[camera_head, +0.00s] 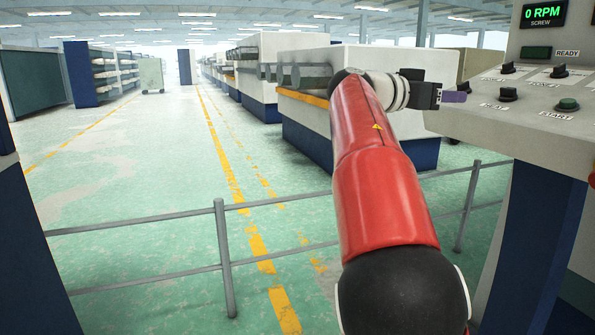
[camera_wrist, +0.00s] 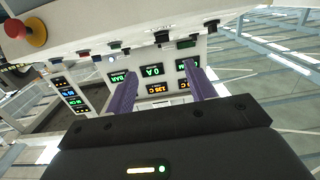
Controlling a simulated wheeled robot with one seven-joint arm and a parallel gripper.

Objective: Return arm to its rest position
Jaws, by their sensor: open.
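My gripper (camera_head: 455,97) is at the end of my red arm, which reaches forward and up in the head view. It is beside the near edge of a control panel (camera_head: 532,118) at the right. In the wrist view my gripper (camera_wrist: 158,85) shows two purple fingers spread apart with nothing between them. Beyond the fingers is a panel with lit displays (camera_wrist: 152,71). I cannot tell whether the fingertips touch the panel.
The panel carries knobs (camera_head: 508,94), a green button (camera_head: 567,104) and a "0 RPM" display (camera_head: 543,13). A red mushroom button (camera_wrist: 36,33) shows in the wrist view. A grey railing (camera_head: 221,250) crosses in front. Machines (camera_head: 300,110) stand behind my arm. The left aisle floor (camera_head: 130,180) is clear.

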